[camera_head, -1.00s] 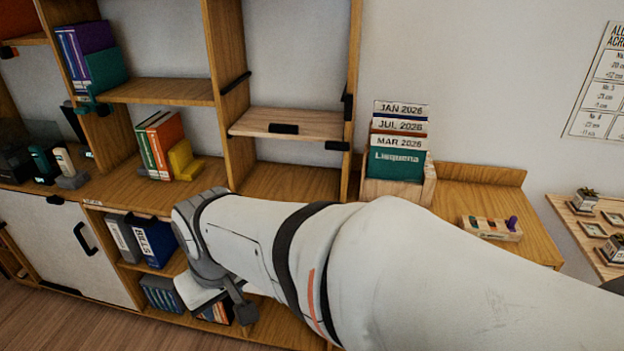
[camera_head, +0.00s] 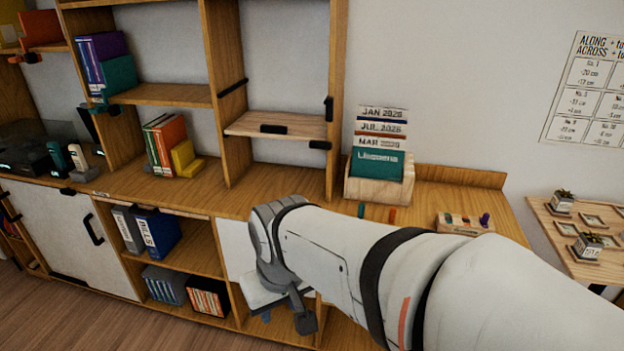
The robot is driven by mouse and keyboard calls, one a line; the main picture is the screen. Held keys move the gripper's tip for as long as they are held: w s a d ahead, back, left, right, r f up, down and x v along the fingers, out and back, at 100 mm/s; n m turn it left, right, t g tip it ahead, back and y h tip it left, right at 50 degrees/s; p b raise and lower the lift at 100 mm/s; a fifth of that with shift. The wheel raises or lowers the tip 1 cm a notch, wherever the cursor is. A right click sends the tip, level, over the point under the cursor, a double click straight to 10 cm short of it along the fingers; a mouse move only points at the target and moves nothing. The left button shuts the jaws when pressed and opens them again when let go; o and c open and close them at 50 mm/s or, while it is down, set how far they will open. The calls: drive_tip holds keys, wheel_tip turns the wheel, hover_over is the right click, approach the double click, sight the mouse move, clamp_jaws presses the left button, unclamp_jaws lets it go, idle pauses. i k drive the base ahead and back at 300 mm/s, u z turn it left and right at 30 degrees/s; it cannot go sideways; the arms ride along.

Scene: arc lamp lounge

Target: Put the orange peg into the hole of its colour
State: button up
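An orange peg (camera_head: 392,215) stands on the wooden desk top, just behind my arm. A small blue-green peg (camera_head: 361,210) is to its left. A wooden peg block (camera_head: 462,223) with coloured marks along it sits farther right on the desk, with a purple peg (camera_head: 485,220) at its right end. The holes are too small to make out. My gripper (camera_head: 285,310) is at the end of my arm, low and left of the pegs, in front of the cabinet. Its fingers are not clearly seen.
A wooden card holder (camera_head: 378,190) with dated cards stands behind the pegs. Shelves with books (camera_head: 172,150) and binders (camera_head: 160,238) are at left. A side table (camera_head: 575,250) with small potted plants and frames is at right. My arm hides the desk's front.

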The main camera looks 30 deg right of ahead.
sight(447, 224)
drive_tip(key=z, duration=1.4)
drive_tip(key=i, duration=1)
